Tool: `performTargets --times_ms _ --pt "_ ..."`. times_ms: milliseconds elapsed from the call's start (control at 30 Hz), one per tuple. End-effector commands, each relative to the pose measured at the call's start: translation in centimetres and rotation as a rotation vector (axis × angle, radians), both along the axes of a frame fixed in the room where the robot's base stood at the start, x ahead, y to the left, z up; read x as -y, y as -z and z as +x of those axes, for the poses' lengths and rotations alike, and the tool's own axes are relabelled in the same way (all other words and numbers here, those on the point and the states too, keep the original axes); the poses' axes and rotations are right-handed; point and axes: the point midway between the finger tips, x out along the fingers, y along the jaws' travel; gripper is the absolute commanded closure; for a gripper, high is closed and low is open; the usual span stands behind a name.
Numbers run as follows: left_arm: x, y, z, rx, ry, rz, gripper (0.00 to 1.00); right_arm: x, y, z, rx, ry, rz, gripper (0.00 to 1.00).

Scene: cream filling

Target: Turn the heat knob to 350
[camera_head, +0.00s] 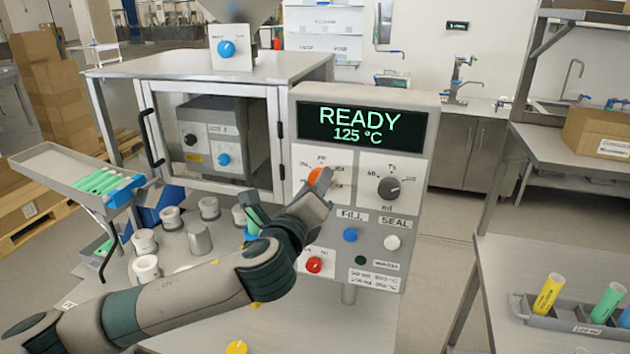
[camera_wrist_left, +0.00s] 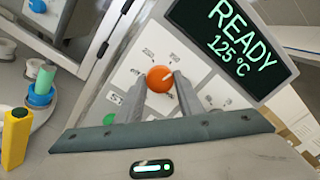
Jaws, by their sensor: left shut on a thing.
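The orange heat knob (camera_head: 316,177) is on the upper left of the control panel (camera_head: 412,163), below a display (camera_head: 361,128) that reads "READY 125 °C". My left gripper (camera_head: 321,182) is at the knob and partly covers it in the head view. In the left wrist view, the knob (camera_wrist_left: 160,79) sits between the two fingertips, with the fingers shut on it. Its white pointer mark tilts toward the upper right there. Some scale labels around the knob are too small or covered to read. My right gripper is in neither view.
Below are a blue button (camera_head: 350,235), a white button (camera_head: 392,242) and a red button (camera_head: 314,265). A glass-doored cabinet (camera_head: 225,128) stands behind my arm; a rack (camera_head: 575,326) of tubes is at right.

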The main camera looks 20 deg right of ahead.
Motion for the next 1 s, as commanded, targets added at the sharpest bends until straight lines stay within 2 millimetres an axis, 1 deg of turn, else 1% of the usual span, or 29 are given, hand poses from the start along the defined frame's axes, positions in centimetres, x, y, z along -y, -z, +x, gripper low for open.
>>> performTargets --times_ms 100,600,800,1000 --pt "0.0 -0.1 0.0 0.062 0.000 0.094 0.88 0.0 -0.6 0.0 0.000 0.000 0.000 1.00" --pt "0.0 0.0 0.0 0.318 -0.001 0.474 0.88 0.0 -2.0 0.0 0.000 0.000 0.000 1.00" --pt "0.0 0.0 0.0 0.391 0.000 0.582 0.88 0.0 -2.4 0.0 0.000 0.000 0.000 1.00" --pt "0.0 0.1 0.0 0.432 0.000 0.642 0.88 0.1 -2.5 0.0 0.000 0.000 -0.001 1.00"
